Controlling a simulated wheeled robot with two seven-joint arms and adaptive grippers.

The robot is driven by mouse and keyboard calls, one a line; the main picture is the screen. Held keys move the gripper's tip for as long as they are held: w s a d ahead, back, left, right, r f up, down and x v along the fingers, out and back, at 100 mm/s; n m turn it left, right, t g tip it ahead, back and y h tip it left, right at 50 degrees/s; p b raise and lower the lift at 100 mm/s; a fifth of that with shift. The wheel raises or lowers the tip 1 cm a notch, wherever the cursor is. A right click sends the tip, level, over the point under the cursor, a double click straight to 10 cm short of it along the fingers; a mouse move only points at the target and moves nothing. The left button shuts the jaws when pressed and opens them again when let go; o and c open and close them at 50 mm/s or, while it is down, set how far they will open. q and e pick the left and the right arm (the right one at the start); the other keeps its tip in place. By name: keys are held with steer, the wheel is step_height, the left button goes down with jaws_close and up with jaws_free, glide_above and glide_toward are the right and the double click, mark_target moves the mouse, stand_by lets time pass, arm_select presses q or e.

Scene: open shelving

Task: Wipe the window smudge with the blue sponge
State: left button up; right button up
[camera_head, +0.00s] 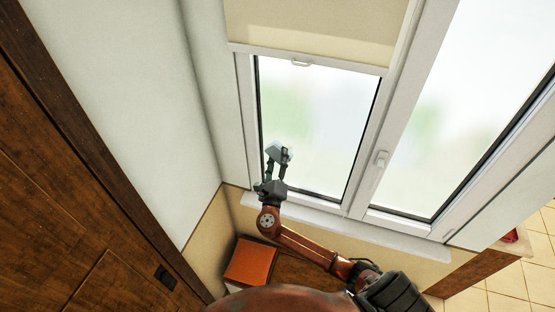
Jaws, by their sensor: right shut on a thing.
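My right gripper (277,158) is raised in front of the lower left part of the left window pane (320,115). It is shut on a small, pale bluish thing, most likely the blue sponge (287,154), mostly hidden by the fingers. The sponge appears close to the glass; I cannot tell whether it touches. I cannot make out a distinct smudge on the pane, only soft pale green and white blurs. My left gripper is not in view.
A white window frame with a handle (380,160) divides the two panes. A white sill (350,226) runs below. A dark wooden cabinet (90,200) fills the left side.

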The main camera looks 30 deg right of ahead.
mark_target(289, 160)
steer(key=shift+w+d, duration=0.65)
steer(key=shift+d, duration=0.1)
stand_by(0.8)
steer(key=shift+s, duration=0.1)
steer(key=shift+s+d, duration=1.2)
steer(key=shift+s, duration=0.25)
steer(key=shift+d, duration=0.15)
steer(key=shift+w+a+r, duration=0.1)
steer(key=shift+w+a, duration=0.1)
steer(key=shift+a, duration=0.05)
steer(key=shift+w+a, duration=1.2)
steer(key=shift+w, duration=0.2)
steer(key=shift+s, duration=0.15)
